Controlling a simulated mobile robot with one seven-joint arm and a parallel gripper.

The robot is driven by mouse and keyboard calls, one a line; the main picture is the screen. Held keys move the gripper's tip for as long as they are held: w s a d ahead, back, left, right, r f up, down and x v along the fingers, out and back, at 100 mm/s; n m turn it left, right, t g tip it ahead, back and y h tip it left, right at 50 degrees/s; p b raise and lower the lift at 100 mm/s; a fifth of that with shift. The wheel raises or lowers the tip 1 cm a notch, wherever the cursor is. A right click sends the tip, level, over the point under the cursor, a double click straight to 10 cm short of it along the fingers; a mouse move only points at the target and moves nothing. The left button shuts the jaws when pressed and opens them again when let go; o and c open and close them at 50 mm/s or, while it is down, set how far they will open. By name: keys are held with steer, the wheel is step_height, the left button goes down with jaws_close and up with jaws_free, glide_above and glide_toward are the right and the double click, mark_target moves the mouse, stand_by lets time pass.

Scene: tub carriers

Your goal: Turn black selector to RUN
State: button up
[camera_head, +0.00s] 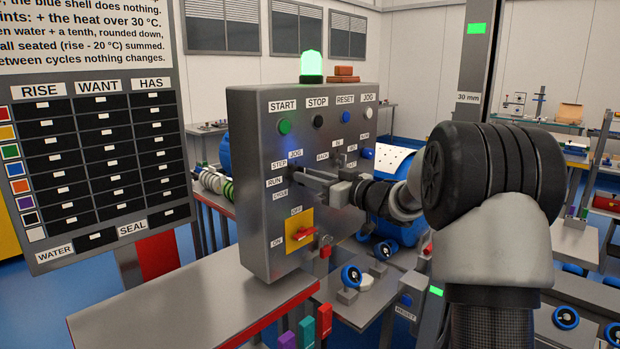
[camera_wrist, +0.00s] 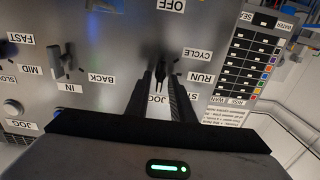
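The black selector (camera_wrist: 161,77) is mostly hidden by my fingers. In the wrist view, a thin dark part of it shows between the fingertips. Around it are the labels CYCLE, RUN, JOG and a partly covered STEP; I cannot tell clearly which one it points at. My gripper (camera_head: 304,175) reaches in from the right to the selector on the grey control panel (camera_head: 256,115). In the wrist view, my gripper's fingers (camera_wrist: 160,75) stand close on both sides of the selector with a narrow gap between them. Contact cannot be made out.
A red switch on a yellow plate (camera_head: 300,222) is below. Push buttons line the panel's top, under a lit green lamp (camera_head: 311,66). A board (camera_head: 95,140) stands left.

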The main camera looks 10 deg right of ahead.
jaws_close()
steer(key=shift+n, duration=0.3)
steer(key=shift+s+a+f+n+b, duration=0.1)
steer(key=shift+n+b, duration=1.9)
steer(key=shift+n, duration=0.85)
steer(key=shift+s+a+f+n+b, duration=0.1)
steer(key=shift+f+n+b, duration=0.05)
steer(key=shift+n+b, duration=2.35)
steer(key=shift+f+n+b, duration=0.1)
steer(key=shift+n+b, duration=1.45)
steer(key=shift+n, duration=1.7)
steer(key=shift+o, duration=1.8)
jaws_free()
steer(key=shift+r, duration=0.1)
